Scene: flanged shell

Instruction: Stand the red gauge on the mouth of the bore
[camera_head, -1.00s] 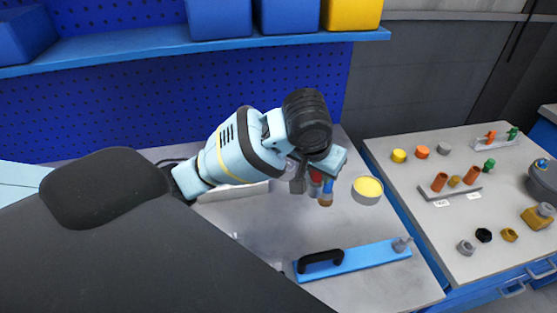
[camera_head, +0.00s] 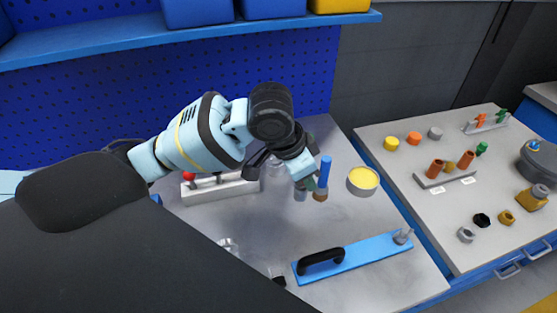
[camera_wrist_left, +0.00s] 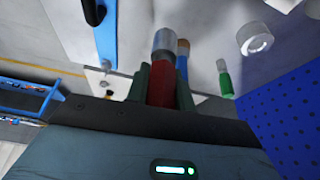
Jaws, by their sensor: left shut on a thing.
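In the left wrist view, my left gripper (camera_wrist_left: 160,72) is shut on the red gauge (camera_wrist_left: 161,86), which has a grey metal end (camera_wrist_left: 164,42) beyond the fingers. In the head view, my left gripper (camera_head: 304,184) is over the middle of the bench, and the red part is hidden. A blue gauge (camera_head: 326,170) with a brown end is upright right beside the gripper. A green-handled gauge (camera_wrist_left: 225,83) shows in the wrist view. A pale ring-shaped part (camera_wrist_left: 257,42) stands near it; I cannot tell whether it is the bore. My right gripper is not in view.
A yellow-filled round cup (camera_head: 363,181) is right of the gripper. A blue bar with a black handle (camera_head: 350,257) lies in front. A pale rack with a red knob (camera_head: 222,187) is at back left. A side table (camera_head: 415,210) holds several small parts.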

